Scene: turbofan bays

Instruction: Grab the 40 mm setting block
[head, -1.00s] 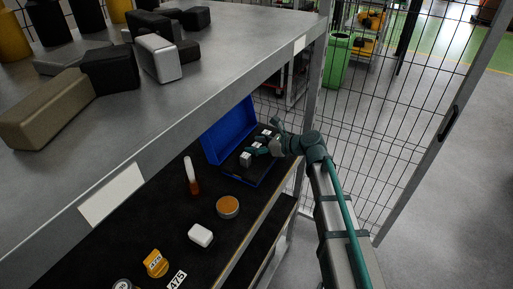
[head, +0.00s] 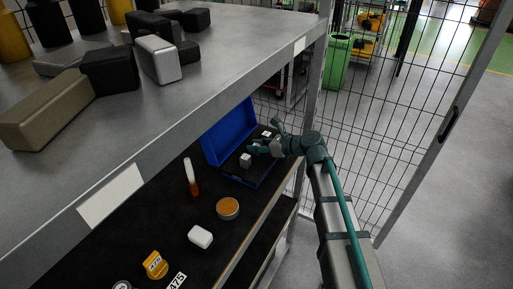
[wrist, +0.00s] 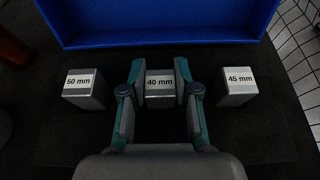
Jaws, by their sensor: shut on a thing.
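The 40 mm setting block (wrist: 160,88) is a grey metal block with a white label reading "40 mm". In the wrist view it sits in the middle of the row, between the two teal-edged fingers of my gripper (wrist: 160,100). The fingers are shut on its left and right sides. The 50 mm block (wrist: 84,88) stands to the left and the 45 mm block (wrist: 236,87) to the right, both clear of the fingers. In the head view my gripper (head: 255,149) is over the open blue case (head: 222,143), and the held block is mostly hidden there.
The case's blue lid stands open behind the blocks. On the dark shelf are an orange-and-white tube (head: 191,178), an orange-topped round tin (head: 228,208) and a white block (head: 200,237). The upper grey shelf (head: 230,50) overhangs on the left. A wire mesh fence (head: 385,120) stands to the right.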

